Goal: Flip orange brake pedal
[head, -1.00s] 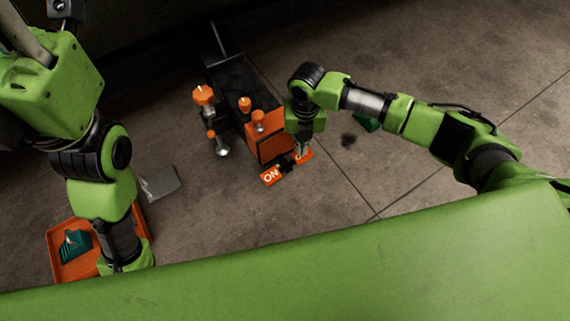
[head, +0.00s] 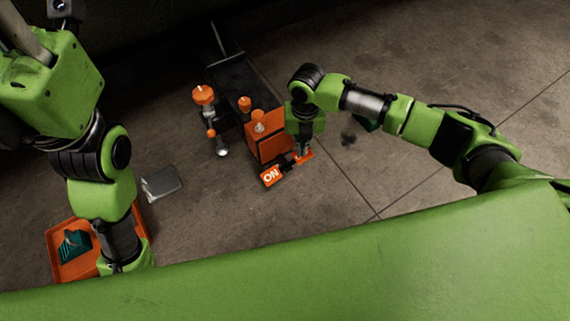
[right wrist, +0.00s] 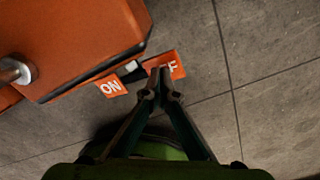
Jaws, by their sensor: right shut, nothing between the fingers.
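The orange brake pedal is a rocker with two orange pads at the foot of the orange machine. Its ON pad (head: 271,176) is nearer the camera and also shows in the right wrist view (right wrist: 111,86). Its OFF pad (head: 306,156) lies partly under my right gripper (head: 302,150). In the right wrist view my shut, empty fingers (right wrist: 160,76) overlap the inner part of the OFF pad (right wrist: 176,65). I cannot tell whether they press on it. My left arm hangs at the left; its gripper is hidden.
The orange and black machine (head: 268,141) with knobs stands just beside the pedal, close to my right gripper. An orange tray (head: 56,236) with a dark green part (head: 74,246) lies lower left. A grey plate (head: 162,183) lies on the floor. Floor to the right is mostly clear.

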